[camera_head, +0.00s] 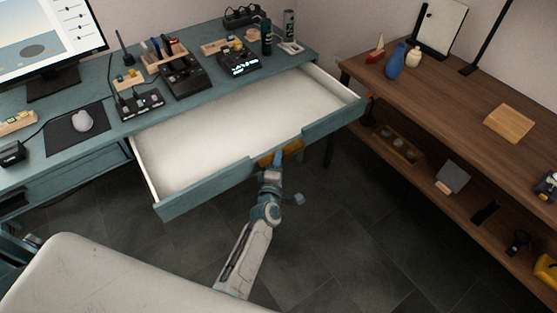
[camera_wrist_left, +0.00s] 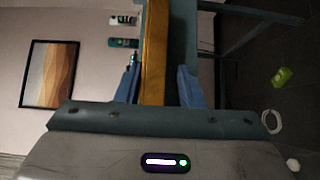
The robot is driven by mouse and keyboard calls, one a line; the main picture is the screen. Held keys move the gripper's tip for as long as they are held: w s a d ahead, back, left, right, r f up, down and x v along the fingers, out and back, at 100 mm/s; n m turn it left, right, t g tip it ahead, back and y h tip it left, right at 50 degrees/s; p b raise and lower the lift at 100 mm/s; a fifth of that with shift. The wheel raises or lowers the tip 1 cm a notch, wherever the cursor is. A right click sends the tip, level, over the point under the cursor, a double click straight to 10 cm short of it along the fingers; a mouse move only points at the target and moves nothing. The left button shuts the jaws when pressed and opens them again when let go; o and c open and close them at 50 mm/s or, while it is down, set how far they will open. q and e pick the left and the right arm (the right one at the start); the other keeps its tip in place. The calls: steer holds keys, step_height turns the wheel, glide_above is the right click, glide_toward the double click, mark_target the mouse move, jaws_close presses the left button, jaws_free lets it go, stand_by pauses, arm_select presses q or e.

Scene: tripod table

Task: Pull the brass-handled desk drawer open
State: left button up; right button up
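The teal desk drawer (camera_head: 205,182) is pulled far out of the desk (camera_head: 75,160) in the head view. Its pale inside is empty. The brass handle (camera_head: 278,158) is on the middle of its front, partly hidden by my left gripper (camera_head: 279,160). In the left wrist view the brass handle (camera_wrist_left: 155,50) runs between the two blue fingers of my left gripper (camera_wrist_left: 159,75). The fingers stand on both sides of it, with a narrow gap visible, wider on the right. My right gripper is not in view.
A wooden shelf unit (camera_head: 440,95) stands to the right, close to the drawer's right corner. Dark tiled floor (camera_head: 330,230) is clear below the drawer front.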

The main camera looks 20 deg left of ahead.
arm_select(q)
steer(key=shift+w+r, duration=0.1)
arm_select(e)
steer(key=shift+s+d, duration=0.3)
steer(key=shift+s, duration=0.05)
arm_select(q)
steer(key=shift+s+d+b, duration=0.2)
steer(key=shift+s+b, duration=0.3)
steer(key=shift+s, duration=1.35)
steer(key=shift+s+d+b, duration=0.2)
steer(key=shift+s+b, duration=0.3)
steer(key=shift+s, duration=1.35)
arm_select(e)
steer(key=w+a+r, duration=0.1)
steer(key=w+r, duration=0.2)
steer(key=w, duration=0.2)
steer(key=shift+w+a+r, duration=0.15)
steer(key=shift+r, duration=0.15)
